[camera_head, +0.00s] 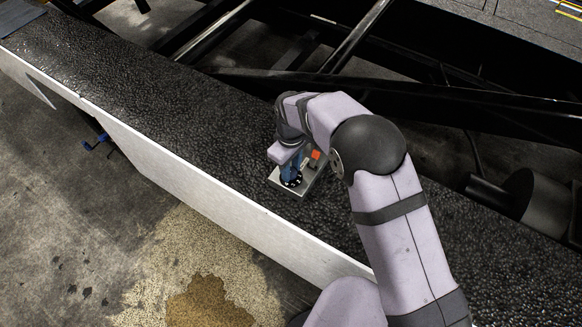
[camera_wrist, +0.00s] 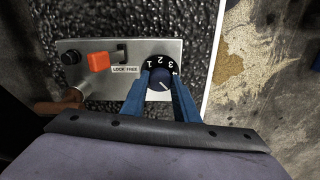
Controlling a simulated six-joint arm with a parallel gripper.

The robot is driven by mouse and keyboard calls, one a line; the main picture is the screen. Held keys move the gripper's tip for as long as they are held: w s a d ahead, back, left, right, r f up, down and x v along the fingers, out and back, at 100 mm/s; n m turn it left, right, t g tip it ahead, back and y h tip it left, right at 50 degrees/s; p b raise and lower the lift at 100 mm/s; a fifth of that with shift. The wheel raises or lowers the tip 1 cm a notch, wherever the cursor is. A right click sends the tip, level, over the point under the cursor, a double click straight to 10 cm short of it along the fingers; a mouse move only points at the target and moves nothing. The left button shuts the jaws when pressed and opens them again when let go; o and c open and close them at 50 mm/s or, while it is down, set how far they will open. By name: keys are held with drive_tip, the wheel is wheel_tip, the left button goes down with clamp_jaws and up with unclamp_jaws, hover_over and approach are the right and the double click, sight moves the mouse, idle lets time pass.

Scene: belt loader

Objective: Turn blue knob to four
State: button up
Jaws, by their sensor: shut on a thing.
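The blue knob (camera_wrist: 159,81) sits on a black dial with white numbers on a grey metal panel (camera_wrist: 100,46). In the wrist view, the numbers 1, 2, 3 and 4 show along the dial's upper and right side. A light line on the knob slants; I cannot tell which number it marks. My gripper (camera_wrist: 159,88) is shut on the knob, with one blue finger on each side of it. In the head view the panel (camera_head: 305,187) lies on the black belt, and my gripper (camera_head: 291,173) reaches down to it; the knob is mostly hidden there.
The panel also carries an orange-red block (camera_wrist: 98,61), a black round knob (camera_wrist: 71,57) and a "LOCK FREE" label (camera_wrist: 125,69) beneath a dark switch. A brown handle-like part (camera_wrist: 62,106) is at the panel's lower left corner. The belt (camera_head: 150,90) has a white side wall (camera_head: 190,185).

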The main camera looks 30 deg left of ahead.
drive_tip(key=m+b, duration=0.2)
drive_tip(key=m, duration=0.4)
drive_tip(key=shift+m, duration=0.3)
drive_tip(key=m+b, duration=0.1)
drive_tip(key=m, duration=0.2)
drive_tip(key=shift+m, duration=0.3)
drive_tip(key=m, duration=0.3)
drive_tip(key=shift+m, duration=0.3)
drive_tip(key=m+b, duration=0.1)
drive_tip(key=m, duration=1.1)
drive_tip(key=shift+r+m, duration=0.1)
drive_tip(key=shift+m, duration=0.3)
drive_tip(key=o, duration=1.1)
drive_tip(key=shift+c, duration=0.2)
